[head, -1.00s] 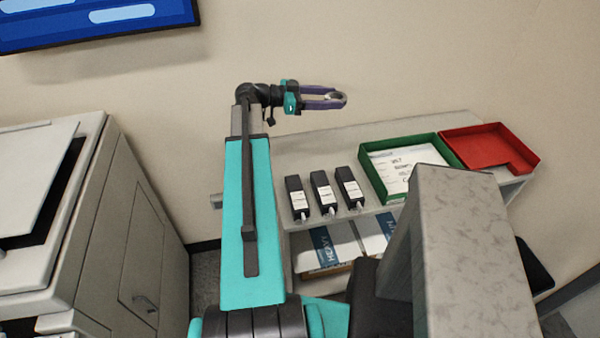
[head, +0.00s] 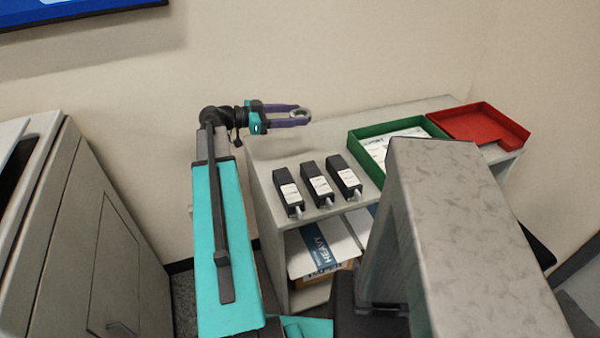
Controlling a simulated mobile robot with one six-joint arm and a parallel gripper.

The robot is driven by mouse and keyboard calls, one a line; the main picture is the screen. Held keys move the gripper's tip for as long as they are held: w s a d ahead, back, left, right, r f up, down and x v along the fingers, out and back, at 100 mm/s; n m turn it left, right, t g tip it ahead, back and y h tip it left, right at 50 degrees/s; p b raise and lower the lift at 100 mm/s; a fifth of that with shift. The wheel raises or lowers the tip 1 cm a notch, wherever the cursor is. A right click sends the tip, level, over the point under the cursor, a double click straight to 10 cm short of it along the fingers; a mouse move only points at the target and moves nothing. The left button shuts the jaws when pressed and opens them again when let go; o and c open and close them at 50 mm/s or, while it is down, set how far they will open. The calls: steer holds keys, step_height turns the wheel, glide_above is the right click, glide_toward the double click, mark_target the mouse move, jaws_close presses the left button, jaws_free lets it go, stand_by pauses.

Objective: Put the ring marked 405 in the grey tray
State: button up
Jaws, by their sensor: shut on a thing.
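My gripper (head: 298,116) is at the upper middle of the head view, its purple fingers pointing right. It is shut on a small grey ring (head: 300,115) at the fingertips, held in the air in front of the wall and the back of the shelf unit. Any marking on the ring is too small to read. No grey tray can be made out in view; the trays seen are green and red.
A shelf unit (head: 268,158) carries several things: black boxes with white labels (head: 317,183), a green tray (head: 357,143) with papers, and a red tray (head: 523,138). A grey stone-like block (head: 450,220) stands in the foreground. A pale cabinet (head: 95,240) is at left.

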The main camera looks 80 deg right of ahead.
steer(key=b, duration=0.5)
glide_above(293, 159)
step_height(293, 159, down, 6)
steer(key=shift+d, duration=0.1)
steer(key=shift+f+p, duration=0.35)
steer(key=shift+f, duration=2.7)
steer(key=shift+f, duration=0.15)
steer(key=shift+f, duration=1.75)
steer(key=shift+f, duration=0.15)
steer(key=o, duration=1.4)
steer(key=shift+r+p, duration=0.2)
steer(key=shift+p, duration=0.1)
